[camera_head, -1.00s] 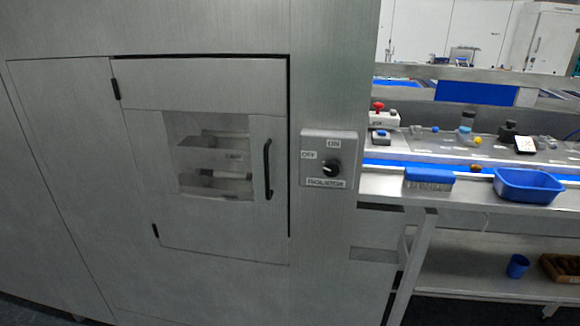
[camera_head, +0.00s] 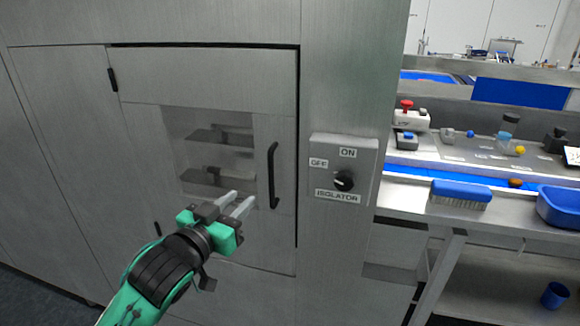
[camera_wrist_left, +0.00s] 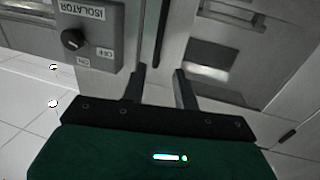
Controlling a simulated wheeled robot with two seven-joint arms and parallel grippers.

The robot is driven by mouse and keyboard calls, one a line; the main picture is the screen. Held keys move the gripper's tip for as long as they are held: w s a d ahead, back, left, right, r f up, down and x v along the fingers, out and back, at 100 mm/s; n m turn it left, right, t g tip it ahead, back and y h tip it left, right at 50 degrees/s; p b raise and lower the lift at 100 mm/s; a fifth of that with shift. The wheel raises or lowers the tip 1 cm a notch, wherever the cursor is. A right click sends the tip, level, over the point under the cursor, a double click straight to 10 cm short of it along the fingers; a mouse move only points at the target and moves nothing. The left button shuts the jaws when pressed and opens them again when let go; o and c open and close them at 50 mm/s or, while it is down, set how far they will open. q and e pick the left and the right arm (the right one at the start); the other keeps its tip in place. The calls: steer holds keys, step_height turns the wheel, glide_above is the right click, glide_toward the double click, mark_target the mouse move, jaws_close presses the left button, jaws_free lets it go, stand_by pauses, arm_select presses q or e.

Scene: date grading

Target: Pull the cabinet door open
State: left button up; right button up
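The cabinet door (camera_head: 145,118) is shut in the head view, a grey metal panel with a window (camera_head: 215,150) and hinges on its left side. Its black vertical handle (camera_head: 273,175) is on the right side of the door. My left gripper (camera_head: 240,203) is in front of the door, below and left of the handle, its two fingers apart with nothing between them. In the left wrist view the open fingers (camera_wrist_left: 158,88) point toward the door, and the handle (camera_wrist_left: 161,35) shows beyond them, not touched. My right gripper is not in view.
An isolator switch box (camera_head: 342,165) with a black knob is fixed to the panel right of the door. Farther right is a steel bench (camera_head: 400,192) with a blue brush (camera_head: 460,194) and a blue tub (camera_head: 562,207).

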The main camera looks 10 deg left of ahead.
mark_target(270, 172)
arm_select(q)
steer(key=p+x, duration=0.1)
steer(key=x, duration=0.3)
steer(key=p+x, duration=0.2)
steer(key=x, duration=0.2)
steer(key=p+x, duration=0.1)
steer(key=x, duration=0.3)
steer(key=shift+w+d+r+p, duration=0.15)
steer(key=shift+r+p, duration=0.15)
steer(key=shift+p, duration=0.1)
steer(key=shift+w+d+f, duration=0.15)
steer(key=shift+w, duration=0.4)
jaws_close()
